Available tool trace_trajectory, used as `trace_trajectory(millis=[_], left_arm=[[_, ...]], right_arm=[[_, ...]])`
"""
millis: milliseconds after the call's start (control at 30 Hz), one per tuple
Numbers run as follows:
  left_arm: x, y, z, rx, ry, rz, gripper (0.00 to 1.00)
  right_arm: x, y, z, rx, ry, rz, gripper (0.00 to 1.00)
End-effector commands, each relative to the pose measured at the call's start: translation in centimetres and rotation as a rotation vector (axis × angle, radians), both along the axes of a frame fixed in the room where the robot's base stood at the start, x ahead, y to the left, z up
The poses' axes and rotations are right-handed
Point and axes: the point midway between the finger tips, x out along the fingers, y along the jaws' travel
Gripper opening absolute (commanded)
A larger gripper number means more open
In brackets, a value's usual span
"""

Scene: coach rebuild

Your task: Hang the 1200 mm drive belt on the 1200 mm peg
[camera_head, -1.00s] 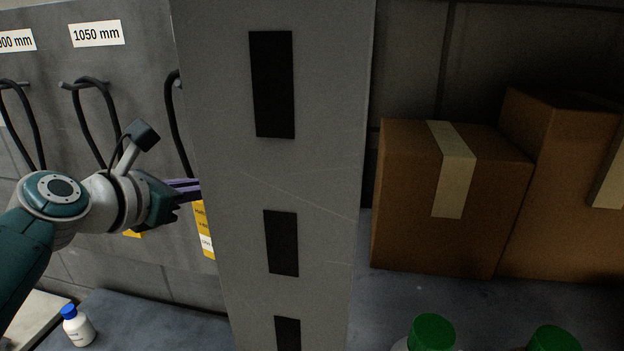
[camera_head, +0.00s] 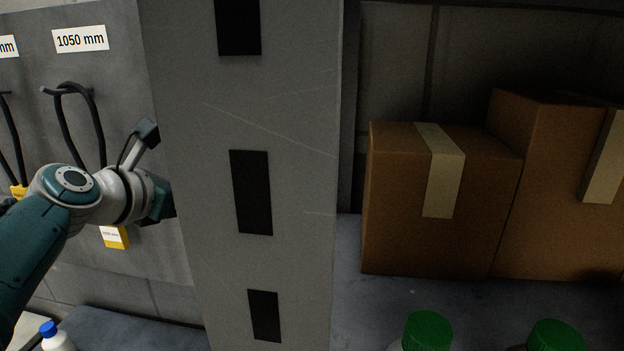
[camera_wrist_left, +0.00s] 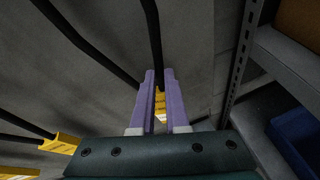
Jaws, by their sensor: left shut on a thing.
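My left gripper (camera_wrist_left: 159,73) shows its two purple fingers in the left wrist view, shut on a black drive belt (camera_wrist_left: 153,28). The belt runs up out of the frame, and its yellow tag (camera_wrist_left: 160,104) sits between the fingers; the tag's print is too small to read. In the head view, the left wrist (camera_head: 130,194) reaches behind a grey post, which hides the fingers and the held belt. No 1200 mm label or peg can be made out; the post covers that part of the board. My right gripper is not in view.
The perforated grey post (camera_head: 255,110) stands close to my left wrist. Another belt (camera_head: 66,125) with a yellow tag (camera_head: 115,237) hangs below the 1050 mm label (camera_head: 81,39). Cardboard boxes (camera_head: 400,215) and green-capped bottles (camera_head: 427,332) are on the right.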

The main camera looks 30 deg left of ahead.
Motion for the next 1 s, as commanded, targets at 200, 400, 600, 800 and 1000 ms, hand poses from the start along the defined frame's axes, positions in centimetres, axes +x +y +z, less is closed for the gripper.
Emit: trace_trajectory(millis=[200,400,600,800,1000], left_arm=[[0.02,0.03,0.08,0.0,-0.002,0.0,0.0],[0.02,0.02,0.08,0.001,-0.002,0.0,0.14],[0.01,0.02,0.06,0.0,-0.001,0.001,0.36],[0.0,0.01,0.03,0.0,-0.001,0.001,0.48],[-0.16,-0.03,0.01,0.0,0.001,0.0,0.48]], right_arm=[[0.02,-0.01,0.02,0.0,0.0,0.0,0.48],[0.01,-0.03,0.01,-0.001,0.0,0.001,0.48],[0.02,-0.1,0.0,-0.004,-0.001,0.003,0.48],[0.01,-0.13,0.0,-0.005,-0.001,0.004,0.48],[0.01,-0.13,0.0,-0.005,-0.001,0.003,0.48]])
